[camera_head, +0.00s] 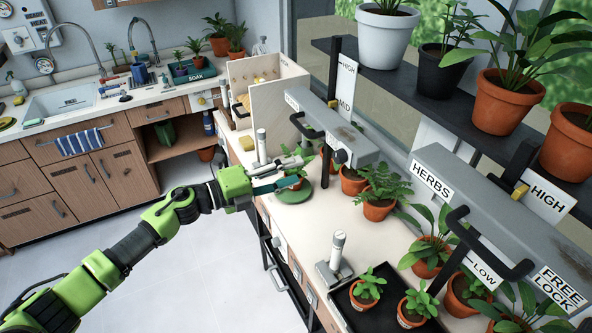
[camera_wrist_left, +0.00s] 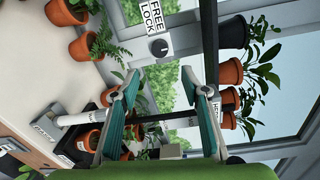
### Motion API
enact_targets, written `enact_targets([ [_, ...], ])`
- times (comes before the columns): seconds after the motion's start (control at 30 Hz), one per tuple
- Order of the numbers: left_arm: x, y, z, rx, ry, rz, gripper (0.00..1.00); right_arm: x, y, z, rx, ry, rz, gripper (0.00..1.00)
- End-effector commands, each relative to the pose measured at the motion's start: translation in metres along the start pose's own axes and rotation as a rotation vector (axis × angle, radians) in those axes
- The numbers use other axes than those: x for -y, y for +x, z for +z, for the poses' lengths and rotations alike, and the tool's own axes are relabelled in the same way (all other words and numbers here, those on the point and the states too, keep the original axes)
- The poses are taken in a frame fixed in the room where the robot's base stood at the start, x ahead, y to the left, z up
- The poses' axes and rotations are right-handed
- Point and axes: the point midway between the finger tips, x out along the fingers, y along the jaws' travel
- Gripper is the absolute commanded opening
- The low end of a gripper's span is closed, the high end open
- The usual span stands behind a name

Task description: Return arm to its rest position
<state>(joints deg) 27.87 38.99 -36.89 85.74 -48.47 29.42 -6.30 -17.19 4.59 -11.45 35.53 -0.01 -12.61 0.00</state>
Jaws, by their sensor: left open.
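My left arm comes in from the left in the head view, green and black, stretched out to the cream bench. Past the fingers, in the wrist view, is a grey housing with a black knob (camera_wrist_left: 159,47) and a "FREE LOCK" label. My right gripper is in neither view.
The bench (camera_head: 313,220) carries ferns in terracotta pots (camera_head: 380,208), a black tray (camera_head: 353,311) and a metal stand (camera_head: 336,257). Grey labelled housings (camera_head: 430,172) hang over it. A dark shelf (camera_head: 449,95) holds more pots. Open floor (camera_head: 232,262) lies left of the bench.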

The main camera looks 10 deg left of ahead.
Motion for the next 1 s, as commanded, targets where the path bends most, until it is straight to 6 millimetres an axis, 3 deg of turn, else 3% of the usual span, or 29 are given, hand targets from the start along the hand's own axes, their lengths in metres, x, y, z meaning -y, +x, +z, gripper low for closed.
enact_targets([
  [0.33,-0.001,0.0,0.0,0.002,-0.002,0.0,0.42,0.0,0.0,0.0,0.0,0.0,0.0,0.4],
  [0.47,-0.029,-0.001,0.005,0.049,-0.076,0.005,0.42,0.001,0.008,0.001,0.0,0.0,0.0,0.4],
  [0.57,-0.082,-0.007,0.014,0.146,-0.222,0.018,0.42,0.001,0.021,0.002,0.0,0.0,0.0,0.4],
  [0.73,-0.206,-0.036,0.018,0.372,-0.539,0.067,0.42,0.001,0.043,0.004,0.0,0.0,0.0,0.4],
  [0.87,-0.299,-0.068,0.002,0.534,-0.752,0.123,0.42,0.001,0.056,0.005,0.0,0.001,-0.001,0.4],
  [1.0,-0.393,-0.108,-0.033,0.698,-0.957,0.194,0.42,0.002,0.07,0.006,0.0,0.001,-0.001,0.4],
])
